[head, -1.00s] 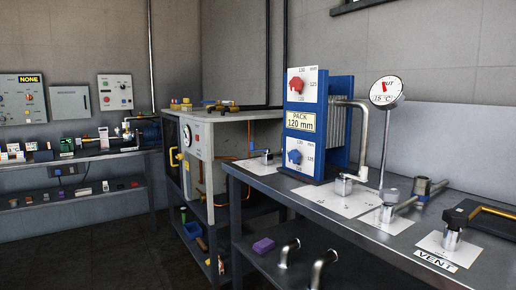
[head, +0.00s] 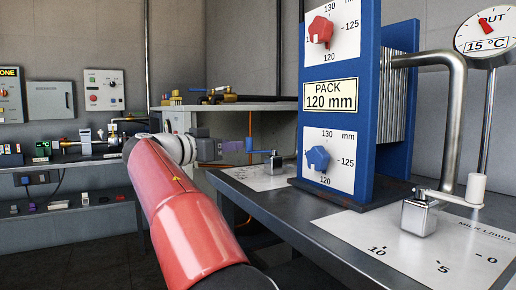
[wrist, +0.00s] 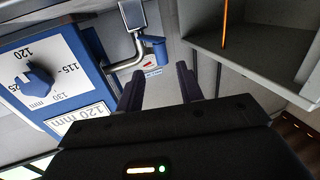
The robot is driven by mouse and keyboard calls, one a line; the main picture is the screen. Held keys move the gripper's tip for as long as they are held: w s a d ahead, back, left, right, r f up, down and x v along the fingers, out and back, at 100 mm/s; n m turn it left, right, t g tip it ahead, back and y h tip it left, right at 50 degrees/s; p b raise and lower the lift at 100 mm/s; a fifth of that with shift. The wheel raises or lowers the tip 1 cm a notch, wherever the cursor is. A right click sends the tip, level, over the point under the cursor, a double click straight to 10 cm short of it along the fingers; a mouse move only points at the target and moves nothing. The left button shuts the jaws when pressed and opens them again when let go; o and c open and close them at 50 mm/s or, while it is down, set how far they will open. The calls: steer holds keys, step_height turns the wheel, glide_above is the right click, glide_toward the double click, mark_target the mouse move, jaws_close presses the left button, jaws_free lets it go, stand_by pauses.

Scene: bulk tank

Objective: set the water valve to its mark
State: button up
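The water valve (head: 273,161) is a small metal block with a blue handle (head: 249,146), on a white plate (head: 248,180) at the bench's far left end. The plate's marks are too small to read in the head view. My gripper (head: 238,148) points right, with its tips close to the blue handle; contact cannot be told. In the wrist view my two dark fingers (wrist: 160,88) are apart with nothing between them. The blue handle (wrist: 153,47) shows there just beyond the fingertips, with a white plate bearing blue lettering behind it.
The blue plate pack (head: 340,110) with red and blue knobs stands right of the valve. A milk valve (head: 420,216) with a white handle is nearer on the bench (head: 285,212). A pipe and a 15 °C gauge (head: 486,32) are at right. A grey cabinet stands behind my gripper.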

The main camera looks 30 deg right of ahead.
mark_target(249, 140)
steer(key=shift+w+d+r, duration=0.2)
steer(key=shift+w, duration=0.05)
steer(key=p+x, duration=0.1)
steer(key=x, duration=0.6)
steer(key=shift+d+r, duration=0.1)
steer(key=shift+d, duration=0.05)
jaws_close()
